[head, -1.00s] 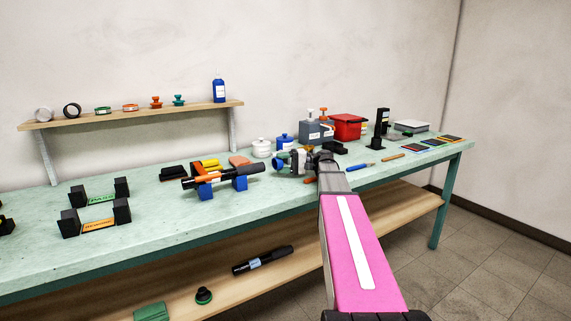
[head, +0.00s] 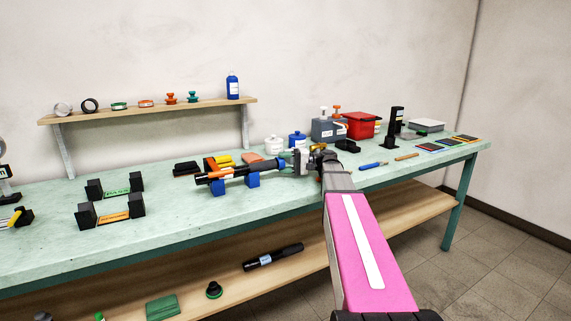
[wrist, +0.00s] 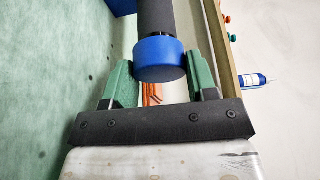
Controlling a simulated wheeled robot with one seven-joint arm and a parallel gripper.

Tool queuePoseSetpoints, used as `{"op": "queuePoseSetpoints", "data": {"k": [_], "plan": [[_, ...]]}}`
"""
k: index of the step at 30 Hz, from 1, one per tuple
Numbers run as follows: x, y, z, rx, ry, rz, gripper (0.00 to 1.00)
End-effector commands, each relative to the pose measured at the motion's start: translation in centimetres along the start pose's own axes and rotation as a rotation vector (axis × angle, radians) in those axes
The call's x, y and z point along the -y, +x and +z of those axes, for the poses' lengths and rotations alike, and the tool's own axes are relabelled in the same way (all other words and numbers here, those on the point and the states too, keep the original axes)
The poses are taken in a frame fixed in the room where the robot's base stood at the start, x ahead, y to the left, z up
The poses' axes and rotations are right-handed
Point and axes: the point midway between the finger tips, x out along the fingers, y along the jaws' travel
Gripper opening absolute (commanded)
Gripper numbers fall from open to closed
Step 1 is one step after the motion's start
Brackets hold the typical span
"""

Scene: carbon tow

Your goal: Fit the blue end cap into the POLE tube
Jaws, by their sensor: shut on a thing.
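The blue end cap (wrist: 160,58) is between the green fingers of my gripper (wrist: 160,76) in the wrist view. My gripper (head: 297,161) is shut on it at the right end of a dark tube (head: 262,165). The tube lies level on blue supports (head: 252,180) on the bench and has an orange band. In the wrist view the cap meets the end of the dark tube (wrist: 155,18), in line with it. No POLE lettering is readable.
The green bench (head: 165,215) holds black cradles (head: 110,202) to the left and a blue screwdriver (head: 373,165) to the right. White and blue pots (head: 274,144) stand behind the gripper. Another dark tube (head: 272,257) lies on the lower shelf.

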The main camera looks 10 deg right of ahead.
Motion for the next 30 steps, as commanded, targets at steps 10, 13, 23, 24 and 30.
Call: {"op": "queuePoseSetpoints", "data": {"k": [10,13,23,24,30], "plan": [[0.01,0.14,0.07,0.000,0.000,0.000,0.30],[0.00,0.29,0.14,0.001,0.000,0.000,0.30],[0.00,0.56,0.23,0.001,0.000,0.000,0.30],[0.00,0.56,0.23,0.001,0.000,0.000,0.30],[0.00,0.57,0.24,0.000,0.000,0.000,0.30]]}}
